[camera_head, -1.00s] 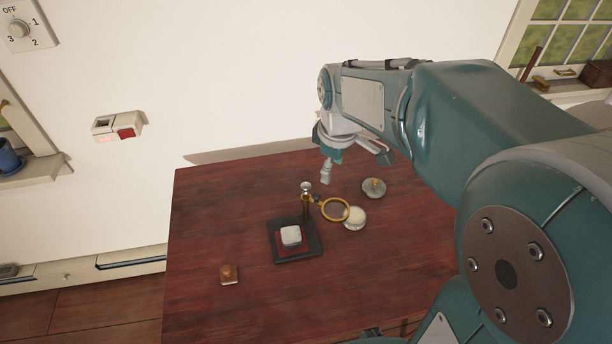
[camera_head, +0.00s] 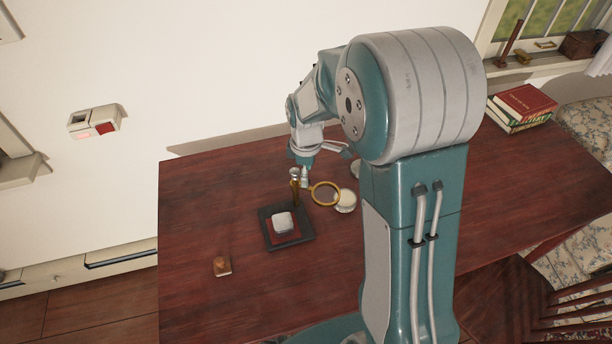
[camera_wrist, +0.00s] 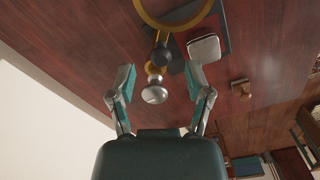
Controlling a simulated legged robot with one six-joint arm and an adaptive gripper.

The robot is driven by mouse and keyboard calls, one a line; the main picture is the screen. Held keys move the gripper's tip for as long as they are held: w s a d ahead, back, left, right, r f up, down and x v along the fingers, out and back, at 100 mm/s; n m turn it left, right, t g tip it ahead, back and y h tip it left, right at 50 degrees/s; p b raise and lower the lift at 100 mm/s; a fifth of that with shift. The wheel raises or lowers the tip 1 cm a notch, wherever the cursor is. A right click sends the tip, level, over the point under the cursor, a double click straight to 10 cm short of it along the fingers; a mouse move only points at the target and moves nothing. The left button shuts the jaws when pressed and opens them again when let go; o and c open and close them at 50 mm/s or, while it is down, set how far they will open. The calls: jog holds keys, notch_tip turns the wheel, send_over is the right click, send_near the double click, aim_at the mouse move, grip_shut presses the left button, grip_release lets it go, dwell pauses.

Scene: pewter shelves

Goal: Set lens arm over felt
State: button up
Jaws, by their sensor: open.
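The lens arm carries a brass-ringed lens (camera_head: 325,193) that points right from a brass post (camera_head: 295,190), off to the side of the felt. The red felt (camera_head: 285,239) lies in a black square base (camera_head: 307,237) with a white block (camera_head: 282,222) on it. My gripper (camera_head: 304,181) is at the top of the post. In the wrist view, my gripper (camera_wrist: 160,92) is open, with the post's silver knob (camera_wrist: 154,94) between its fingers, no grip visible. The lens ring (camera_wrist: 178,22) is cut by the top edge, beside the white block (camera_wrist: 203,47).
A round pale dish (camera_head: 345,201) sits just right of the lens. A small brown wooden piece (camera_head: 222,266) lies front left on the table (camera_head: 200,220). Books (camera_head: 522,108) are stacked at the far right. The table's left side is mostly clear.

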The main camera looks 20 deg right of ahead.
jog(key=shift+a+f, duration=0.1)
jog(key=shift+f, duration=0.75)
grip_shut()
